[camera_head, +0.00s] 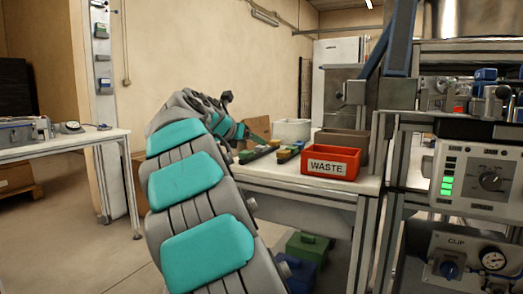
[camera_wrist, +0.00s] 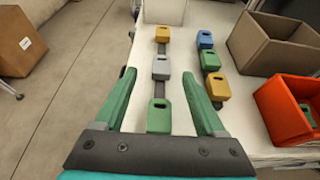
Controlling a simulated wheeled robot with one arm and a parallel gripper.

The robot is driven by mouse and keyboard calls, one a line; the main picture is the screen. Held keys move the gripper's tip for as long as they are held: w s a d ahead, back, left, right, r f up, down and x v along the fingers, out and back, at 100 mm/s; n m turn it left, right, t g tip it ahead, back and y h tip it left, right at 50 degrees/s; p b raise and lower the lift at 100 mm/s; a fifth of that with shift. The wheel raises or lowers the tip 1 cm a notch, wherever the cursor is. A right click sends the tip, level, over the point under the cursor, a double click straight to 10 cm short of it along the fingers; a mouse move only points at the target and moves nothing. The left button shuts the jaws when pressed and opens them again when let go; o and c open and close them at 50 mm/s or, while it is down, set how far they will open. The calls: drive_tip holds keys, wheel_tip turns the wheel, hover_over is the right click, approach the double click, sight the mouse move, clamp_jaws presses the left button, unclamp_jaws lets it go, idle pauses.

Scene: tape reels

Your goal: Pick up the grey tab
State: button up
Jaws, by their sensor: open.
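The grey tab (camera_wrist: 161,69) sits on a dark strip on the white table, between a yellow tab (camera_wrist: 162,33) and a green tab (camera_wrist: 159,116). Each tab has a dark slot in its face. My gripper (camera_wrist: 156,73) is open and empty in the wrist view. Its two green fingers reach forward on either side of the strip, and the grey tab appears between their tips. The green tab appears further back between the fingers. I cannot tell the height of the fingers above the tabs. In the head view my arm hides much of this area.
A second strip to the right holds a blue tab (camera_wrist: 204,39), a green tab (camera_wrist: 210,61) and a yellow tab (camera_wrist: 217,87). A red-orange WASTE bin (camera_head: 331,164) stands near the table's front edge, with a brown bin (camera_wrist: 270,43) beside it. A white bin (camera_head: 291,130) stands behind.

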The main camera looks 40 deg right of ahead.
sight(258, 147)
drive_tip(key=x, duration=0.5)
drive_tip(key=shift+s+f, duration=0.2)
drive_tip(key=shift+f, duration=0.05)
drive_tip(key=shift+a, duration=0.1)
clamp_jaws()
